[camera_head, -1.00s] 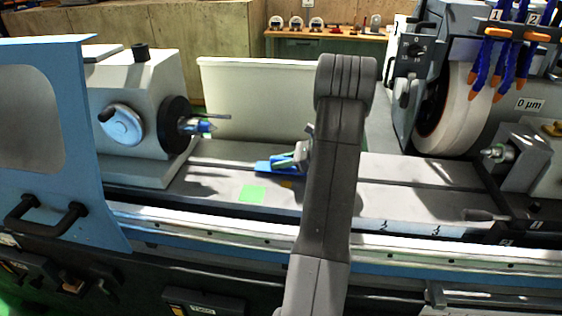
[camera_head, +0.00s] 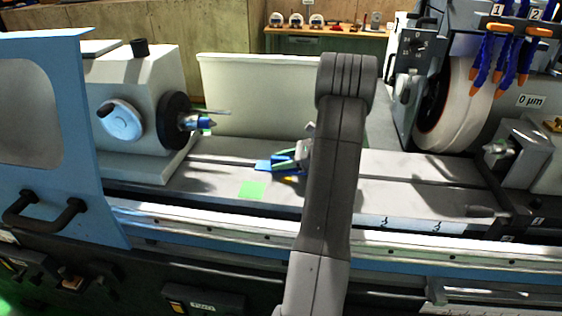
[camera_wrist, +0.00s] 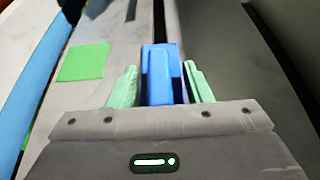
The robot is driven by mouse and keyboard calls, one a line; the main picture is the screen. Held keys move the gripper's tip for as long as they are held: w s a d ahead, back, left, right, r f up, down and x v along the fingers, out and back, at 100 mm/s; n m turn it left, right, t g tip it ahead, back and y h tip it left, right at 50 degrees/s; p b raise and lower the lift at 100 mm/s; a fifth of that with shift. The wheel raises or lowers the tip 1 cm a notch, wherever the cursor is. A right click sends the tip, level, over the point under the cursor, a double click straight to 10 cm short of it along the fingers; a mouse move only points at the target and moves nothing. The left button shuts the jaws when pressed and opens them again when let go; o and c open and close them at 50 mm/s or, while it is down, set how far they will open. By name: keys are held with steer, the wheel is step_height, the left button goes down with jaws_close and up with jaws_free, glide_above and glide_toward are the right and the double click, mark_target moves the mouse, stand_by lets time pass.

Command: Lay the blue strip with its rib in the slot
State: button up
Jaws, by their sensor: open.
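The blue strip (camera_wrist: 162,75) lies lengthwise between the two pale green fingers of my gripper (camera_wrist: 161,87) in the wrist view. The fingers stand open on both sides of it, close to its edges. The dark slot (camera_wrist: 171,22) in the grey machine table runs away from the strip's far end, roughly in line with it. The rib is not visible, and I cannot tell whether it sits in the slot. In the head view the strip's left end (camera_head: 263,165) shows at the table, beside my gripper (camera_head: 288,160); my arm hides the rest.
A green square (camera_head: 252,189) lies flat on the table (camera_head: 215,180), left of my gripper. The workhead with a blue-tipped centre (camera_head: 203,123) stands to the left. The grinding wheel (camera_head: 452,105) and tailstock (camera_head: 515,150) stand to the right. A pale panel (camera_head: 255,95) stands behind.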

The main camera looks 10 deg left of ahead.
steer(key=b+v, duration=0.2)
steer(key=v, duration=1.1)
steer(key=shift+d, duration=0.25)
steer(key=p+x, duration=0.2)
steer(key=x, duration=1.2)
steer(key=shift+r, duration=0.1)
steer(key=shift+r+p, duration=0.35)
steer(key=shift+r, duration=0.2)
steer(key=shift+f, duration=0.1)
